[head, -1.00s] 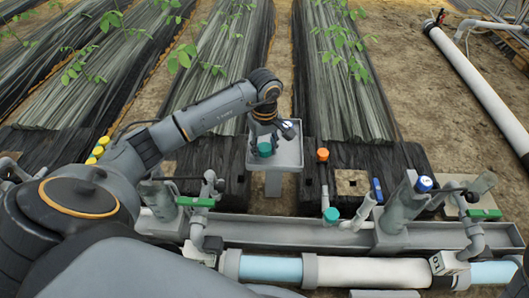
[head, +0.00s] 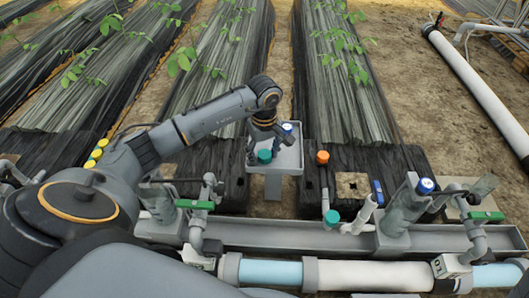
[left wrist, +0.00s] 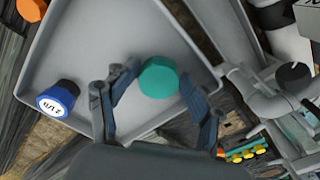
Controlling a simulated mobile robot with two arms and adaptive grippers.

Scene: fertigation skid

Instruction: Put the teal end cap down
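The teal end cap (head: 264,156) is on the grey tray (head: 290,166), near its left front side. It also shows in the left wrist view (left wrist: 158,78), between the fingers. My left gripper (head: 265,146) is over the tray at the cap, pointing down. In the left wrist view its two fingers (left wrist: 160,84) are spread, one on either side of the cap, with their tips close to its edges. My right gripper is in neither view.
A blue cap with a white printed top (left wrist: 58,100) stands on the tray beside the gripper. An orange cap (head: 322,157) sits right of the tray. Another teal piece (head: 332,217) is on the pipework in front. Pipes and a grey channel (head: 300,233) run across the front.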

